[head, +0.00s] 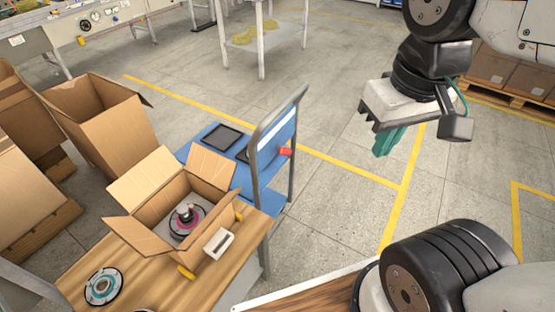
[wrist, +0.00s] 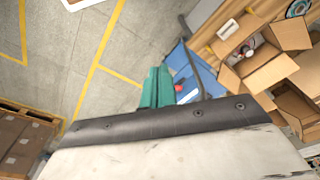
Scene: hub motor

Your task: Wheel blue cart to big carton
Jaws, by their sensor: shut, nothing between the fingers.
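The blue cart (head: 217,135) stands left of centre in the head view, behind the wooden table, with a grey push handle (head: 287,112) on its right side and a red part on it. A dark flat item lies on its top deck. The cart also shows in the wrist view (wrist: 184,68). The big carton (head: 98,118) stands open on the floor left of the cart, with a gap between them. My gripper (head: 383,150), with green fingers, is shut and empty in the air to the right of the cart. Its fingers also show in the wrist view (wrist: 157,88).
A wooden table (head: 140,262) in front holds a small open carton (head: 150,215) with a motor part inside. More cartons (head: 22,190) stand at the left. A white table (head: 262,40) stands behind. Pallet boxes (head: 495,70) are far right. Yellow-lined floor right of the cart is clear.

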